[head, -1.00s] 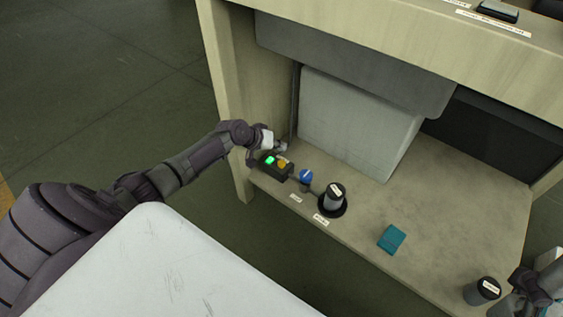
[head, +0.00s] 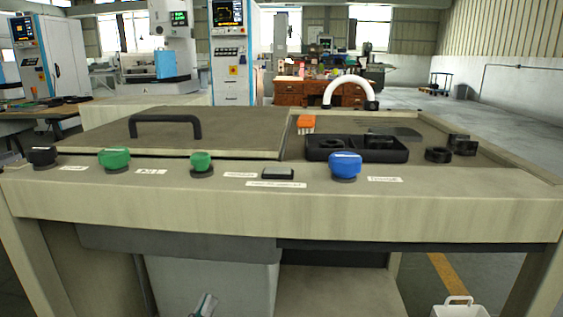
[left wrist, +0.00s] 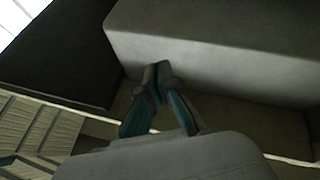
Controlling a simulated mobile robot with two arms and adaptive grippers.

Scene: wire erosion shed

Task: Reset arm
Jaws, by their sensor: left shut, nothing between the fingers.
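My left gripper (head: 204,305) shows at the bottom edge of the head view, in front of the light grey box (head: 213,285) under the bench. In the left wrist view its fingers (left wrist: 155,72) meet at the tips, shut with nothing between them. The fingertips overlap the grey box (left wrist: 210,65) in the picture; I cannot tell whether they touch it. My right gripper is not in view.
The bench top (head: 480,205) spans the view, with green knobs (head: 114,159), a blue knob (head: 345,166) and a black handle (head: 165,127). A black tray (head: 357,148) sits on it. A white container (head: 460,309) stands at lower right.

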